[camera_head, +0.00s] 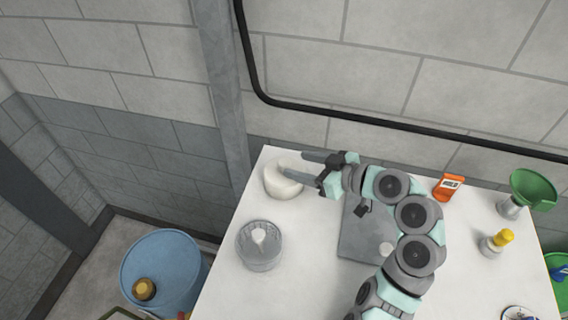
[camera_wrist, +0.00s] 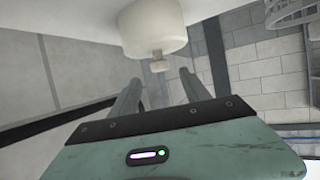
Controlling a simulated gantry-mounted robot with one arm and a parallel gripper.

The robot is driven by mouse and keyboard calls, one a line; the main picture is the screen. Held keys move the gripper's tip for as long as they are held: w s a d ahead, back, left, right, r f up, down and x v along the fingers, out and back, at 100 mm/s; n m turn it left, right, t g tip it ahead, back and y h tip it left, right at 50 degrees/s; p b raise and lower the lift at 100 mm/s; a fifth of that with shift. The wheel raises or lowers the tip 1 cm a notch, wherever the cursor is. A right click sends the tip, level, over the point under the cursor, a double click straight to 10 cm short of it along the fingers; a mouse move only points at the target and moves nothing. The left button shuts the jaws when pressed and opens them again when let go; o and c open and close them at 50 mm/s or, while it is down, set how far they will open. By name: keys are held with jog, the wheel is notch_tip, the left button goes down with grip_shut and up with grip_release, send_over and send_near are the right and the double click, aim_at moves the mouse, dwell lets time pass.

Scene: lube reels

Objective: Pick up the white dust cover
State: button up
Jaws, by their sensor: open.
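The white dust cover (camera_head: 282,184) is a squat, round white piece at the back left of the white table. In the wrist view the dust cover (camera_wrist: 152,28) shows at the top, with a small knob on a short stem pointing down the picture towards my fingers. My gripper (camera_head: 294,165) is at the cover in the head view, its fingers spread and one finger overlapping the cover's top. In the wrist view my gripper (camera_wrist: 157,84) is open, with the knob seen between the fingertips. I cannot tell whether either finger touches it.
A grey, ribbed round container (camera_head: 260,250) with a white centre stands in front of the cover. A grey plate (camera_head: 362,235) lies beneath my arm. An orange device (camera_head: 448,186), green funnel (camera_head: 533,190) and yellow-capped bottle (camera_head: 497,242) stand right. A blue drum (camera_head: 165,268) stands left, off the table.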

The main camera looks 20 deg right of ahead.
aim_at(279, 161)
jog(key=x, duration=0.3)
jog(key=shift+w+a+f, duration=0.15)
jog(key=shift+a, duration=0.1)
jog(key=shift+p+x, duration=1.2)
jog(key=shift+x, duration=1.55)
jog(key=shift+f, duration=0.1)
grip_shut()
